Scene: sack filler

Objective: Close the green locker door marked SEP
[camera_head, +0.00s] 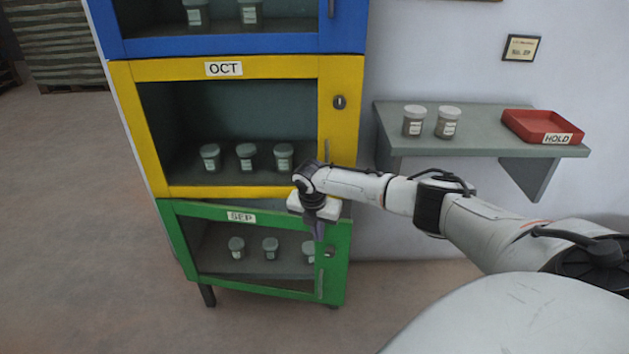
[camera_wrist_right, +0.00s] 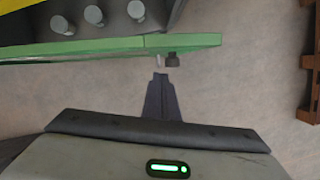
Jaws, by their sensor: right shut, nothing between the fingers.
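The green SEP door (camera_head: 215,212) is the lowest door of the locker stack, with a window in a green frame. It stands slightly ajar, its right side swung out from the cabinet. Its dark lock (camera_head: 330,252) and a pale upright handle (camera_head: 319,281) are on the right side. In the right wrist view the green door (camera_wrist_right: 100,47) runs across the top. My right gripper (camera_head: 319,232) points down at the door's upper right part; its shut, empty fingers (camera_wrist_right: 160,76) are just short of the door's outer face by the lock (camera_wrist_right: 172,59). Contact is unclear. My left gripper is out of view.
Several jars (camera_head: 270,248) stand inside the SEP locker. The yellow OCT locker (camera_head: 275,67) is above it, with a blue one on top. A grey wall shelf (camera_head: 480,150) holds two jars and a red HOLD tray (camera_head: 525,121).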

